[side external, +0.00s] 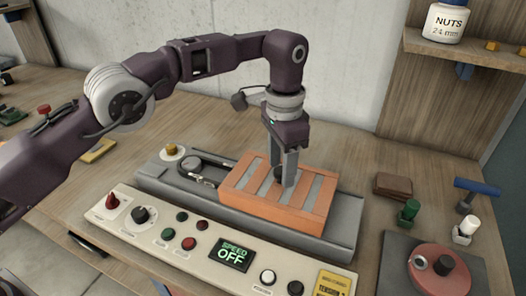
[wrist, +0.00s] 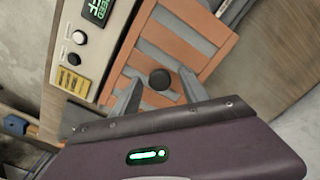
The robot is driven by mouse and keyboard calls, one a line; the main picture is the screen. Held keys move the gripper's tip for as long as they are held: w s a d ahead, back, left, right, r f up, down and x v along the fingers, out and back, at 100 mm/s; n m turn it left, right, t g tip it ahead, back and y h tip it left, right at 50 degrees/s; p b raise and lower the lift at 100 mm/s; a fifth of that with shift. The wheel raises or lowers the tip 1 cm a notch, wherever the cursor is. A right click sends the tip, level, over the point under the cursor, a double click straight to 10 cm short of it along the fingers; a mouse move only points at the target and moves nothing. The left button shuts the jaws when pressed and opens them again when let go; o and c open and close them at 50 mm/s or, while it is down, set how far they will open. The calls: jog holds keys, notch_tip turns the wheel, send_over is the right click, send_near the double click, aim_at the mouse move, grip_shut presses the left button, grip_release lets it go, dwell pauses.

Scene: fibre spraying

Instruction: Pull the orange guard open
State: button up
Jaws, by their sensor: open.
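The orange guard (side external: 262,206) is a slatted cover lying closed over the right part of the grey machine bed (side external: 347,222). It also shows in the wrist view (wrist: 188,46). A dark round knob (wrist: 160,79) stands on the guard near one end. My gripper (side external: 281,180) points down over the guard, its fingers close to the knob. In the wrist view my gripper (wrist: 158,95) is open, one finger on each side of the knob, with gaps showing between. I cannot tell whether the fingertips touch the guard.
A control panel (side external: 135,228) with knobs, buttons and a display (side external: 232,253) reading "SPEED OFF" runs along the front. A shelf holds a nuts jar (side external: 444,22).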

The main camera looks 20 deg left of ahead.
jog(key=a, duration=1.7)
notch_tip(320, 180, up, 8)
jog(key=s+a+r+n+t, duration=0.2)
jog(key=s+a+r+n, duration=0.2)
jog(key=s+r, duration=0.5)
jog(key=s+a, duration=0.1)
jog(key=s, duration=0.3)
jog(key=shift+s+r, duration=0.2)
jog(key=shift+r, duration=0.1)
